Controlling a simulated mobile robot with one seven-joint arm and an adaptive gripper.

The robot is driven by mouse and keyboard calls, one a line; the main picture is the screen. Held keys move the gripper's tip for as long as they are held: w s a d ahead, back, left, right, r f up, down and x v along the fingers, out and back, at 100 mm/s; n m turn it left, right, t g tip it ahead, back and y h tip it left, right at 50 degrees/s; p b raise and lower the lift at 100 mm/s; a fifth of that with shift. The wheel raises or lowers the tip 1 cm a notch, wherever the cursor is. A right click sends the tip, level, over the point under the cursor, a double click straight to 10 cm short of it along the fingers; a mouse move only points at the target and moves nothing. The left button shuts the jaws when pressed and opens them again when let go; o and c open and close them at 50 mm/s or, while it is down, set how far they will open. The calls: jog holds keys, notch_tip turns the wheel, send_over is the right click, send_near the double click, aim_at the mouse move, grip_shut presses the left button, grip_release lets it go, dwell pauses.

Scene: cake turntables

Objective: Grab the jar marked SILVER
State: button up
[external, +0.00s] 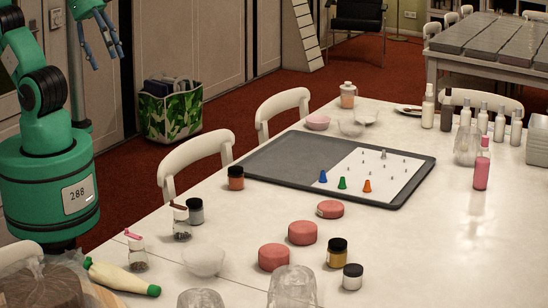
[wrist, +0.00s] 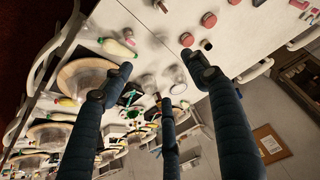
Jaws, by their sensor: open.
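Several small jars stand on the white table in the external view, and no label can be read. A grey jar with a dark lid (external: 195,212) stands at the left, beside a clear jar holding a dark-handled tool (external: 181,226). A white jar with a black lid (external: 352,277) stands at the front right, near a gold-brown jar (external: 337,253). An orange-brown jar (external: 236,178) stands by the grey mat. I cannot tell which is marked SILVER. My gripper (external: 106,60) is open and empty, high at the upper left, away from the jars. Its blue fingers also show spread in the wrist view (wrist: 157,68).
A grey mat (external: 270,158) with a white sheet and coloured cones lies mid-table. Pink round cakes (external: 302,233), a white bowl (external: 204,258), a piping bag (external: 120,276) and clear glasses (external: 292,288) crowd the front. White chairs (external: 196,155) line the left edge. Bottles stand at the far right.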

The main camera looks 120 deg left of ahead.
jog(key=shift+o, duration=0.5)
jog(key=g, duration=0.6)
send_over(195, 201)
notch_tip(195, 201, down, 35)
jog(key=shift+s+a+f, duration=0.1)
jog(key=shift+f, duration=0.1)
jog(key=shift+f, duration=0.1)
jog(key=shift+f+b, duration=0.8)
jog(key=shift+f, duration=3.4)
jog(key=shift+f, duration=0.1)
